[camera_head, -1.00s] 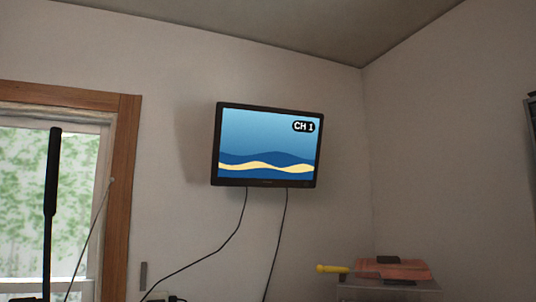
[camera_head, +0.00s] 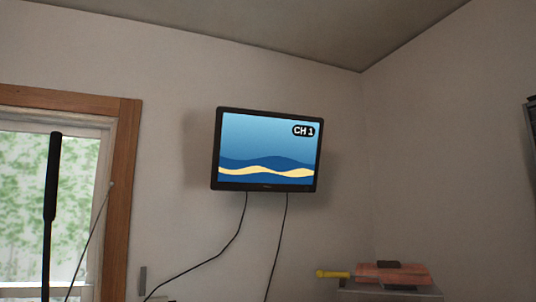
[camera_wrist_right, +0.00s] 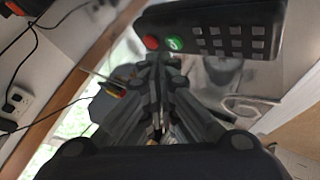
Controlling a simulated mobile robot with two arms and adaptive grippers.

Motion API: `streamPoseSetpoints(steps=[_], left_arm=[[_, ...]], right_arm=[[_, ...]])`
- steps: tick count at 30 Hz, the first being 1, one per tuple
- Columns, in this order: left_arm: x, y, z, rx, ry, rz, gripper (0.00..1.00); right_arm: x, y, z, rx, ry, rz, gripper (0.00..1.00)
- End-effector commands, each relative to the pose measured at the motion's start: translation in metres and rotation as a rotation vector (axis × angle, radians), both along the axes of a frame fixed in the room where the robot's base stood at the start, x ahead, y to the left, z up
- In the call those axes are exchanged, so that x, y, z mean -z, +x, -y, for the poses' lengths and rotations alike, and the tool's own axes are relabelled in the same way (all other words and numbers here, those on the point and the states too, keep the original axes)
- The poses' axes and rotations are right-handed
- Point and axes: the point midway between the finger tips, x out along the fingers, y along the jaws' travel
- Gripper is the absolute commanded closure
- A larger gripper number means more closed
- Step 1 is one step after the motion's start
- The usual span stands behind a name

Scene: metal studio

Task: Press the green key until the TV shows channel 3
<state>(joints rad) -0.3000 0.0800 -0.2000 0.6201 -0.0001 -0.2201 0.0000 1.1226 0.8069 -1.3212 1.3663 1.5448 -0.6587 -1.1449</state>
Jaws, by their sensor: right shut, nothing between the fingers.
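The TV (camera_head: 266,150) hangs on the wall in the head view and shows "CH 1" at its upper right, over a blue wave picture. In the right wrist view a dark remote (camera_wrist_right: 225,28) lies across the top, with a red key, a green key (camera_wrist_right: 175,44) and several grey keys. My right gripper (camera_wrist_right: 158,60) is shut and empty. Its fingertips appear just below the red and green keys; whether they touch the remote I cannot tell. My left gripper is in neither view.
In the head view, a yellow-handled tool (camera_head: 333,274) and a reddish case (camera_head: 393,273) lie on a shelf at lower right. Two black cables hang below the TV. A window (camera_head: 45,210) is at left. Cables and a wall socket (camera_wrist_right: 15,103) show in the right wrist view.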

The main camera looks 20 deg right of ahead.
Motion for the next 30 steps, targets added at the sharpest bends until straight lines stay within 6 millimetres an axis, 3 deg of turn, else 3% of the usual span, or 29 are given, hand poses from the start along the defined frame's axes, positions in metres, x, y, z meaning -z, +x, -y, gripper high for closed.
streamPoseSetpoints(steps=[30], left_arm=[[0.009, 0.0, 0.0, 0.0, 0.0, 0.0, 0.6]], right_arm=[[0.01, 0.0, 0.0, 0.0, 0.0, 0.0, 1.0]])
